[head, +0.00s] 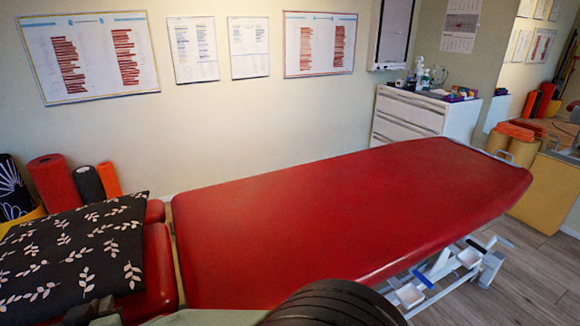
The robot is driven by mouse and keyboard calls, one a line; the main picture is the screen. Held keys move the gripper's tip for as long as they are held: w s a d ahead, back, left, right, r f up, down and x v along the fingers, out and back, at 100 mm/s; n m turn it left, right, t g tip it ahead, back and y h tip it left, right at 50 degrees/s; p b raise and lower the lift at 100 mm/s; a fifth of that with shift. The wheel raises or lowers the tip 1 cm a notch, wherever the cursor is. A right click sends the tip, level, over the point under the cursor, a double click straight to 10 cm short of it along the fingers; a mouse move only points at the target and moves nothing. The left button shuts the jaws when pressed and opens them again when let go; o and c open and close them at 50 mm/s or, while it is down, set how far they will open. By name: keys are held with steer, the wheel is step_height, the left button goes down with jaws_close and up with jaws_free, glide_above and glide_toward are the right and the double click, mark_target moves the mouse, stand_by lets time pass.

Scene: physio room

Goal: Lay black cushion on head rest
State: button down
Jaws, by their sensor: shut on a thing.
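The black cushion (75,250) with a white leaf pattern is at the left of the head view. It lies over the red head rest (158,265), whose right part shows bare beside it. The cushion's left side runs out of the picture. My gripper (92,310) shows in part at the bottom left, at the cushion's near edge, shut on it. The fingertips are mostly hidden, and so is the cushion's underside.
The long red couch top (340,215) is bare, with a narrow gap between it and the head rest. Rolled mats (55,182) stand behind the head rest by the wall. A white drawer unit (415,118) stands at the back right. Floor (545,270) is clear at the right.

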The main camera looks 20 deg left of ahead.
steer(key=shift+w+r, duration=0.1)
steer(key=shift+w, duration=1.05)
